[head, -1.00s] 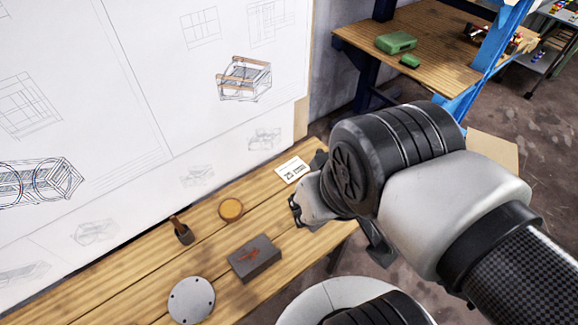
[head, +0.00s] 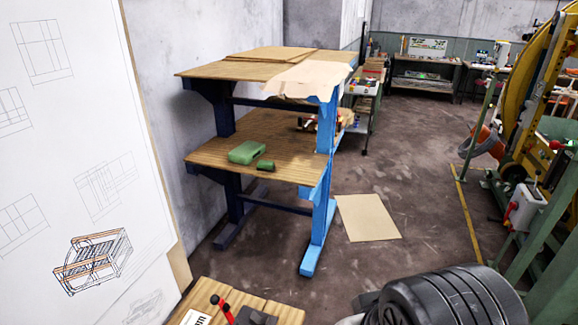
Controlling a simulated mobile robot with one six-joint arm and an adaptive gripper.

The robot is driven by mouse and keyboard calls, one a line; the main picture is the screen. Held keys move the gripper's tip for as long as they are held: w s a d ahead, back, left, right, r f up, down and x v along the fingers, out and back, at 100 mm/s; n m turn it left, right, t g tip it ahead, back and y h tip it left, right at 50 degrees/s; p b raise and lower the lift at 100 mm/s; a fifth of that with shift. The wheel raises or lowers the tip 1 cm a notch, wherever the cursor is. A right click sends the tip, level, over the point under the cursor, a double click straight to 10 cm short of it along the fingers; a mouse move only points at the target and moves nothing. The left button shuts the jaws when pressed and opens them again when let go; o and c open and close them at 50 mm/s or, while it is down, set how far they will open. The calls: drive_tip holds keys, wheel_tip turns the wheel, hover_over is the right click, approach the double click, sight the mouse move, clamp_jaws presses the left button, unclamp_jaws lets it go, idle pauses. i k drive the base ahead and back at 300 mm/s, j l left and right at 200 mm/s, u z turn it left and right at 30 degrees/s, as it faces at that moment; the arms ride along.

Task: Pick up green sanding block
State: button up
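A small dark green block (head: 265,165) lies on the lower shelf of the blue-legged workbench, near its front edge. It looks like the sanding block, but it is small at this distance. A larger green case-like object (head: 247,152) lies just behind it to the left, very close to it. Nothing covers either one. My gripper is not in the head view; only a black part of my arm shows at the bottom right, well apart from the shelf.
The bench's lower wooden shelf (head: 215,151) sits under a top board with cardboard. A blue upright (head: 325,150) stands at its right. A flat cardboard sheet (head: 367,217) lies on the floor. A wooden table (head: 275,311) is at the bottom. Green-framed machinery stands right.

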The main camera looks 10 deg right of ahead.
sight(263, 165)
drive_tip(key=i+l+z, duration=0.25)
drive_tip(key=i+l, duration=0.4)
drive_tip(key=i+l+z, duration=0.25)
drive_tip(key=i+l, duration=0.4)
drive_tip(key=i+j+z, duration=0.3)
drive_tip(key=j, duration=0.35)
drive_tip(key=i+j+z, duration=0.15)
drive_tip(key=j, duration=0.25)
drive_tip(key=i+j+z, duration=0.15)
drive_tip(key=j, duration=0.25)
drive_tip(key=i+j+z, duration=0.15)
drive_tip(key=j, duration=0.25)
drive_tip(key=i+j+z, duration=0.15)
drive_tip(key=j, duration=0.75)
drive_tip(key=k+j, duration=0.15)
drive_tip(key=j, duration=0.3)
drive_tip(key=i+z, duration=0.05)
